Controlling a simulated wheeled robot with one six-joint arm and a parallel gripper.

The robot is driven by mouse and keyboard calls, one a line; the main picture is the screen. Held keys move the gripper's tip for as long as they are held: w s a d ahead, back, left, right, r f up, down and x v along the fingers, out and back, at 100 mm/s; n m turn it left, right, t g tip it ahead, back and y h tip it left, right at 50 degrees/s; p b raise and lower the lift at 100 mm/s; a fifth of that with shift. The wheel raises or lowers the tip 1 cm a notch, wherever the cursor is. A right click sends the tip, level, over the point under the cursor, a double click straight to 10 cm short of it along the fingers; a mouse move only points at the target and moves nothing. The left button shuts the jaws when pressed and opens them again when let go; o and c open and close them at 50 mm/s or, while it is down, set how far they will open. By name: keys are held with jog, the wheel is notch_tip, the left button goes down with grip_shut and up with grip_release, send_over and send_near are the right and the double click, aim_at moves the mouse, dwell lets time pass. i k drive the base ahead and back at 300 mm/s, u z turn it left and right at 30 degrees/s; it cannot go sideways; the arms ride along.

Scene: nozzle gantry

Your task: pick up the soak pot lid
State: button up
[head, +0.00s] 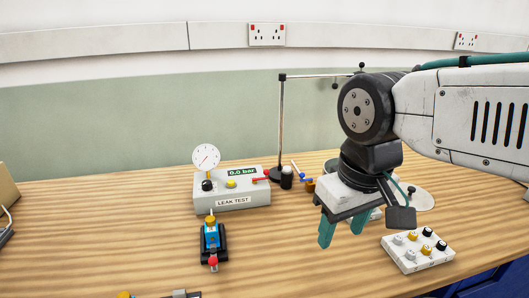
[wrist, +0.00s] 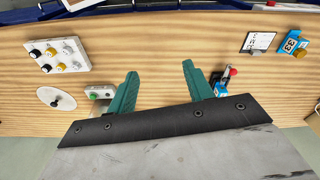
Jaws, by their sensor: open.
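The soak pot lid appears to be the flat, pale round disc with a small dark knob in its middle. In the head view this disc (head: 424,201) lies on the bench behind my gripper, partly hidden by it. In the wrist view the disc (wrist: 47,95) lies at the left, outside my fingers. My gripper (head: 341,238) is open and empty above the bench, with teal fingers pointing down. In the wrist view my gripper (wrist: 160,69) has only bare wood between its spread fingertips. No pot is clearly visible under the disc.
A white block (head: 407,262) with several coloured caps stands at the front right. The LEAK TEST box (head: 232,200) with a gauge, a blue device (head: 212,240) and a tall stand (head: 281,130) are to the left. A small box with a green button (wrist: 100,93) sits beside the disc.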

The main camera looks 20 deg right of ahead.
aim_at(418, 197)
jog(key=z, duration=0.5)
jog(key=k, duration=1.2)
jog(key=z, duration=1.2)
jog(key=i, duration=0.7)
jog(key=u, duration=0.6)
jog(key=i, duration=0.6)
jog(key=u, duration=0.7)
jog(key=k, duration=0.45)
jog(key=z, duration=0.7)
jog(key=i, duration=0.3)
jog(key=u, duration=0.25)
